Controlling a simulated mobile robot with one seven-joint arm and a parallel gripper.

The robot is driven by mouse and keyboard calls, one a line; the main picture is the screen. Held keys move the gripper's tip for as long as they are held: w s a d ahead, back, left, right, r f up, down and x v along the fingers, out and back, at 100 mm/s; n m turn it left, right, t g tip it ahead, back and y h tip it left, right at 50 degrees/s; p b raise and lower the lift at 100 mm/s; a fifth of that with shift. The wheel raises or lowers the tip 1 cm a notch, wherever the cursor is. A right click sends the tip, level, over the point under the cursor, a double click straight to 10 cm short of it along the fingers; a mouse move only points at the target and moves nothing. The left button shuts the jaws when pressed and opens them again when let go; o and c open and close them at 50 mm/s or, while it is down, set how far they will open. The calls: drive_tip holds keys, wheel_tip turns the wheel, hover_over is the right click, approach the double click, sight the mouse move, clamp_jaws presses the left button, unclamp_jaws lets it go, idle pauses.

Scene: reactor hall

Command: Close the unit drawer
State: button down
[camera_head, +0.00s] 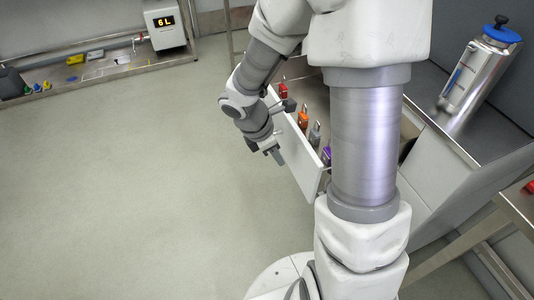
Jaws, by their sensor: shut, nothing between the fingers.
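The unit drawer (294,158) is pulled out of the unit under the metal worktop on the right. Its pale front panel faces the open floor to the left. Several items stand inside it, among them a red one (283,91), an orange one (303,117), a grey one (315,134) and a purple one (326,155). My gripper (279,158) is shut and empty, just outside the drawer front, pointing down. I cannot tell whether it touches the panel. My own arm hides the rear of the drawer and part of the unit.
A metal canister with a blue lid (482,62) stands on the worktop (437,118) at the right. A bench (110,68) at the upper left holds a box with a "6 L" display (166,24) and small coloured items. The floor (130,190) left of the drawer is clear.

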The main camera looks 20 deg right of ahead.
sight(294, 160)
drive_tip(key=shift+d+r, duration=0.1)
drive_tip(key=shift+d, duration=1.15)
drive_tip(key=shift+d, duration=0.45)
drive_tip(key=d+p, duration=0.4)
drive_tip(key=d, duration=0.5)
drive_tip(key=d+p, duration=0.3)
drive_tip(key=d, duration=0.7)
drive_tip(key=w+d+p, duration=0.1)
drive_tip(key=d+p, duration=0.3)
drive_tip(key=d, duration=0.5)
drive_tip(key=shift+d+p, duration=0.35)
drive_tip(key=shift+d+r, duration=0.1)
